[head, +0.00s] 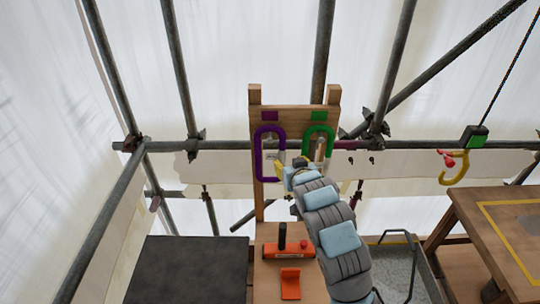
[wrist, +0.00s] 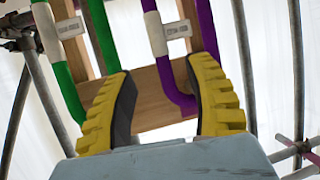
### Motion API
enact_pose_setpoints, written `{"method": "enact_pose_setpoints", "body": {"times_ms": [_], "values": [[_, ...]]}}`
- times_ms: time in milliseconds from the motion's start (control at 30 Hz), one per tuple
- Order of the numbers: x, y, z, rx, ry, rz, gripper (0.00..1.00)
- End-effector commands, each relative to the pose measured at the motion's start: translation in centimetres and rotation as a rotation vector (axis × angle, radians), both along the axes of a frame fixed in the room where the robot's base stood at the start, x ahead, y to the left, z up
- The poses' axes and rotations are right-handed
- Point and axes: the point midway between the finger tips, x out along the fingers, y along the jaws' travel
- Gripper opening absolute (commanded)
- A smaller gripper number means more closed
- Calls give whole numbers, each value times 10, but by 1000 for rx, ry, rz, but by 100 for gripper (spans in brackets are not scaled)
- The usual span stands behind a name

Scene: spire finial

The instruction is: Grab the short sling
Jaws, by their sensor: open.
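Two looped slings hang side by side on a wooden rack (head: 293,97). The purple sling (head: 258,152) is on the left in the head view, and the green sling (head: 331,138) is on the right, its lower part hidden by my arm. I cannot tell which is shorter. In the wrist view their sides are swapped: the green sling (wrist: 103,40) is left and the purple sling (wrist: 167,78) right, each with a pale sleeve. My gripper (head: 284,170) is open near the slings' lower ends. In the wrist view (wrist: 160,68), purple's lower bend shows between the fingers; contact is unclear.
A bench below the rack holds an orange tool (head: 285,251) and an orange block (head: 291,284). A black-topped surface (head: 188,270) is at left, a wooden table (head: 515,215) at right. A yellow hook (head: 457,171) hangs at right. Scaffold tubes (head: 215,145) run behind.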

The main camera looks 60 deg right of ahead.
Motion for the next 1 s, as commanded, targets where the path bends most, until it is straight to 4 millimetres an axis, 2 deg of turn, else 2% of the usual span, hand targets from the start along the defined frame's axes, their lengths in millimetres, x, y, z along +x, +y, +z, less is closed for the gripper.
{"method": "enact_pose_setpoints", "body": {"times_ms": [400, 1000], "values": [[25, -31, -15, 2, -1, -1, 54], [44, -54, -28, 1, 0, 0, 54]]}}
